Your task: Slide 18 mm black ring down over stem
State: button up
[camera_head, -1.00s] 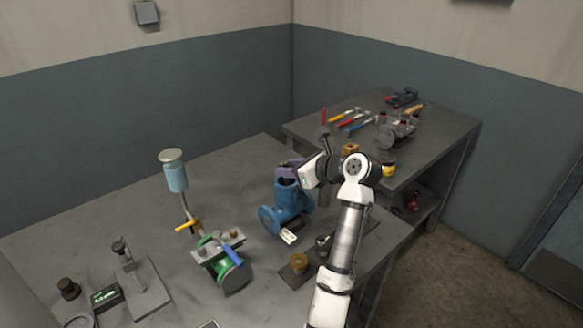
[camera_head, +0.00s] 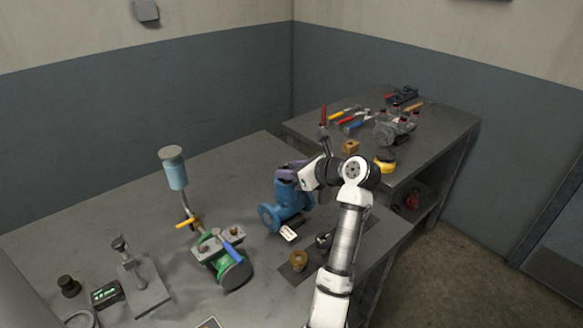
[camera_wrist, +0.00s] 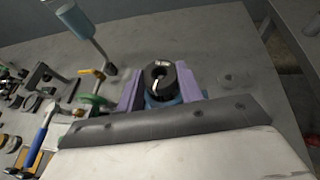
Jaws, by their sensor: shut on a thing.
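A black ring (camera_wrist: 158,80) sits between the two purple fingers of my gripper (camera_wrist: 157,77) in the wrist view, and the gripper is shut on it. A pale, bright piece shows in the ring's hole; I cannot tell whether it is the stem inside the ring. Below the ring is a blue valve body (camera_wrist: 162,101), which stands upright on the bench in the head view (camera_head: 287,203). In the head view my gripper (camera_head: 288,172) is at the top of the valve and hides the ring and stem.
Left of the blue valve stands a green valve (camera_head: 236,274) with a blue-handled tool and a blue cup on a stem (camera_head: 174,172). A brass part (camera_head: 299,259) lies on a dark mat in front. A second bench (camera_head: 455,133) behind holds tools. The back-left bench top is clear.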

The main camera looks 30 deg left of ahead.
jog(key=shift+f, duration=0.6)
jog(key=o, duration=1.5)
jog(key=shift+r, duration=0.1)
jog(key=shift+r, duration=3.45)
